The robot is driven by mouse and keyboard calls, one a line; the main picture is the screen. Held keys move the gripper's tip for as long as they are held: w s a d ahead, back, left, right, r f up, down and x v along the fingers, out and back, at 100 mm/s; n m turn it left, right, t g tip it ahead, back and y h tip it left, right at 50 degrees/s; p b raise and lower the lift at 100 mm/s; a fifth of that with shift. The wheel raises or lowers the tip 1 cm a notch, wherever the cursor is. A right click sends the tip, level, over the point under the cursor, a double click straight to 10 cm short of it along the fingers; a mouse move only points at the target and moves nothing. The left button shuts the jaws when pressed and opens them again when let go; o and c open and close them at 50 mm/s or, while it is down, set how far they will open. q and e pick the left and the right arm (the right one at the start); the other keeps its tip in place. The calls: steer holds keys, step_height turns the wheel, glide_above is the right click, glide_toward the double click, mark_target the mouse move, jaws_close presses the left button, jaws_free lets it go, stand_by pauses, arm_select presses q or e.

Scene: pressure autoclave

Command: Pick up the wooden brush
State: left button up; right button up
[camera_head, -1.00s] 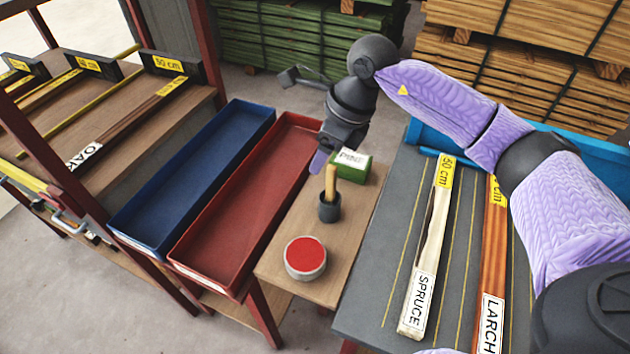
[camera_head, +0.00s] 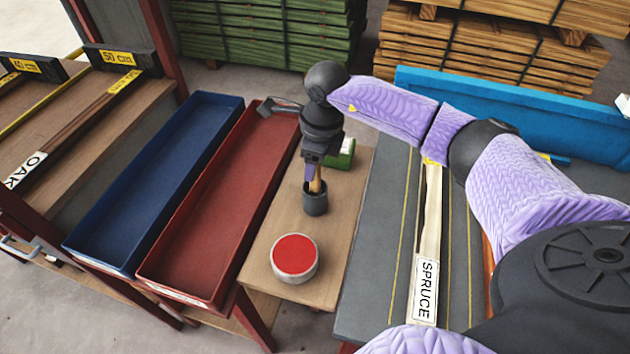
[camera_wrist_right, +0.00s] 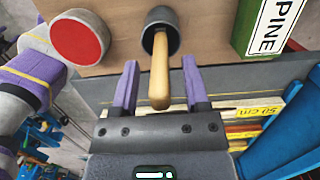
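The wooden brush (camera_head: 319,186) stands handle up in a dark cup (camera_head: 315,204) on the small wooden table. Its pale handle also shows in the right wrist view (camera_wrist_right: 159,78), rising out of the cup; its lower end is hidden inside. My right gripper (camera_head: 313,178) is over the cup, at the handle. In the right wrist view its two purple fingers (camera_wrist_right: 159,84) are apart, one on each side of the handle, with a gap to both. My left gripper is not in view.
A round tin with a red top (camera_head: 295,257) stands in front of the cup. A green PINE box (camera_head: 341,156) is just behind. A red tray (camera_head: 190,256) and a blue tray (camera_head: 98,240) lie left. A grey bench (camera_head: 376,270) with labelled boards is right.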

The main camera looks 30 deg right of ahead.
jaws_close()
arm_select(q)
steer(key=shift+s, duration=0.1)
